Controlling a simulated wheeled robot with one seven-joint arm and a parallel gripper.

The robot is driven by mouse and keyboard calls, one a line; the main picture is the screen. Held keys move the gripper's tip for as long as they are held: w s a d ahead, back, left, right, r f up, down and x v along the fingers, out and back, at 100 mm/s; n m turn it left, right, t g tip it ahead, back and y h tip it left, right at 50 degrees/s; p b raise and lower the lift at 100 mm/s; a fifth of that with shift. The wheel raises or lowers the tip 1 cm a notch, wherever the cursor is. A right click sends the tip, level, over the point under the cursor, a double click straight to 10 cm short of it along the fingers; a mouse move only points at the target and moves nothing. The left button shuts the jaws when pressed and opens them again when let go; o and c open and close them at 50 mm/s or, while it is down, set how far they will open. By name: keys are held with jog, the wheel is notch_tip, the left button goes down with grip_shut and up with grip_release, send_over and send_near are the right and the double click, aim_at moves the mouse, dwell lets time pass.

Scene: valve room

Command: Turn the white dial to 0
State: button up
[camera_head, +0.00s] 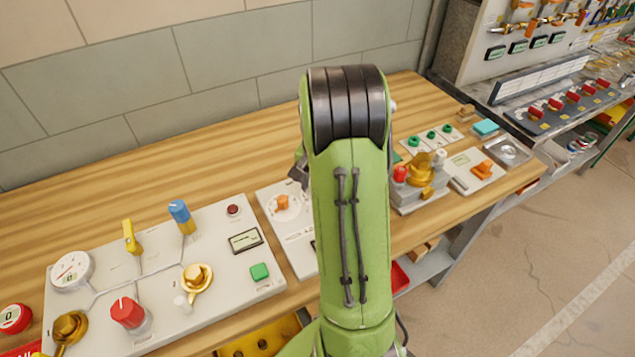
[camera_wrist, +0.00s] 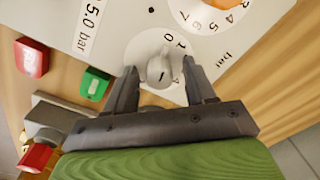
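The white dial (camera_wrist: 160,68) shows in the wrist view as a pale knob on a round white plate, with the digits 0 and 1 on the side away from my gripper. A short dark mark shows on the knob, but I cannot tell which number it indicates. My gripper (camera_wrist: 163,76) has one finger on each side of the knob. The fingers look apart from it, with a gap on both sides. In the head view my green arm hides the dial and most of my gripper.
In the wrist view an orange-knobbed dial (camera_wrist: 216,4) is close beyond, with a red block (camera_wrist: 31,60) and a green button (camera_wrist: 95,83) to the left. In the head view a valve panel (camera_head: 215,290) lies left, and a brass valve (camera_head: 420,172) stands right.

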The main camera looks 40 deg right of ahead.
notch_tip(320, 180, up, 16)
jog(key=p, duration=0.4)
jog(key=shift+s+f, duration=0.15)
